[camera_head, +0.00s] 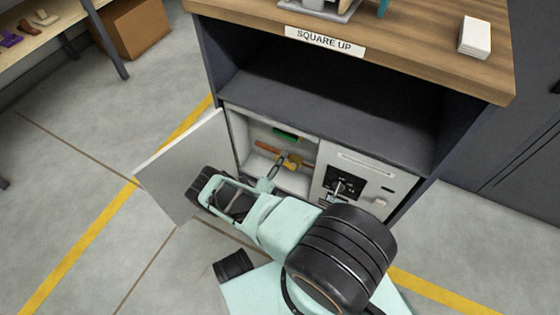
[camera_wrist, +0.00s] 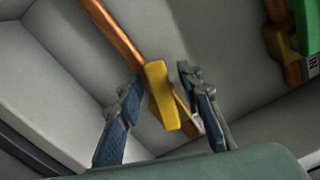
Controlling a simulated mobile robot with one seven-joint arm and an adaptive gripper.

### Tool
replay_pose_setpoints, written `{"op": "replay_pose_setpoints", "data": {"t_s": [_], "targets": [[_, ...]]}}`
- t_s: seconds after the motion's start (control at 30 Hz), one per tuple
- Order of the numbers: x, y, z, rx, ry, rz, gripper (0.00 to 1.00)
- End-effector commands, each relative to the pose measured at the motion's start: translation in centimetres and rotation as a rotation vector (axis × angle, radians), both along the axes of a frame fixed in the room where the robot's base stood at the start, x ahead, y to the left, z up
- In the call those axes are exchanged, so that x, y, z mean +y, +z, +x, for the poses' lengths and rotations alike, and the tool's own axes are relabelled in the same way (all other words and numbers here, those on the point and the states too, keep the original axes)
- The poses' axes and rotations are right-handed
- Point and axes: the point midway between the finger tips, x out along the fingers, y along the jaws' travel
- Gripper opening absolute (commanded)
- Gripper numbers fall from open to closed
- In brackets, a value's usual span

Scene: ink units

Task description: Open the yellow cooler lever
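The yellow lever (camera_head: 293,162) sits on a copper pipe (camera_head: 266,147) inside the open cabinet compartment. In the wrist view the yellow lever (camera_wrist: 160,92) is a short block on the copper pipe (camera_wrist: 113,32). My gripper (camera_head: 277,163) reaches into the compartment. In the wrist view my gripper (camera_wrist: 159,79) is open, with one finger on each side of the lever. The left finger is close to the lever; whether it touches cannot be told. A gap shows between the lever and the right finger.
The white cabinet door (camera_head: 185,165) stands open on the left. A green part (camera_head: 287,133) is at the compartment's back, also in the wrist view (camera_wrist: 308,28). A control panel (camera_head: 350,185) is on the right. An empty shelf (camera_head: 320,105) lies above, under the wooden top (camera_head: 420,50).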

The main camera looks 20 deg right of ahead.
Motion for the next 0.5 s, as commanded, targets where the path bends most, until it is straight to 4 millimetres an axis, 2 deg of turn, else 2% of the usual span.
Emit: {"op": "replay_pose_setpoints", "data": {"t_s": [0.2, 0.5], "targets": [[0.01, 0.00, 0.01, 0.000, 0.000, 0.000, 0.31], [0.01, 0.00, -0.02, 0.000, -0.001, 0.000, 0.00]]}}
